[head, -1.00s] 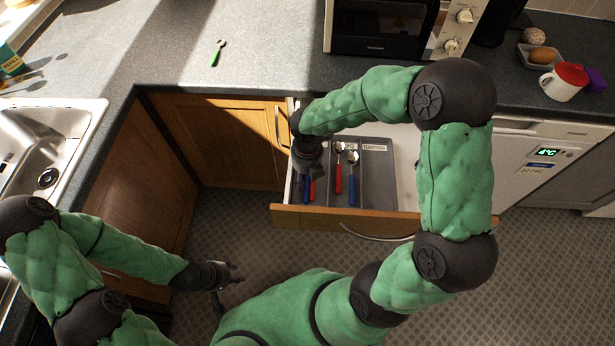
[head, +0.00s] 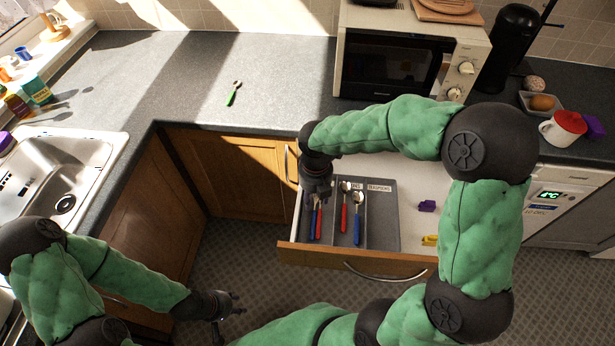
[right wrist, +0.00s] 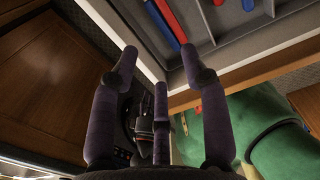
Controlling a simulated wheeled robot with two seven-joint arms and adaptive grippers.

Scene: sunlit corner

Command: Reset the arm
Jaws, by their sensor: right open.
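My right gripper (head: 317,192) hangs over the left part of an open drawer (head: 330,257), above the cutlery tray (head: 381,215). In the right wrist view its fingers (right wrist: 158,75) are spread with nothing between them, and the drawer's side edge lies beyond them. It partly hides the handles of a blue and a red piece of cutlery in the left compartment. My right arm arches over the drawer from the right. My left gripper (head: 236,304) is low over the floor, left of the drawer front, with its fingers apart and empty.
Spoons with red (head: 344,216) and blue (head: 356,228) handles lie in the tray. A purple item (head: 427,206) and a yellow item (head: 430,240) lie to its right. A green-handled spoon (head: 232,96) is on the worktop. A microwave (head: 395,62), mug (head: 561,130) and sink (head: 85,178) stand around.

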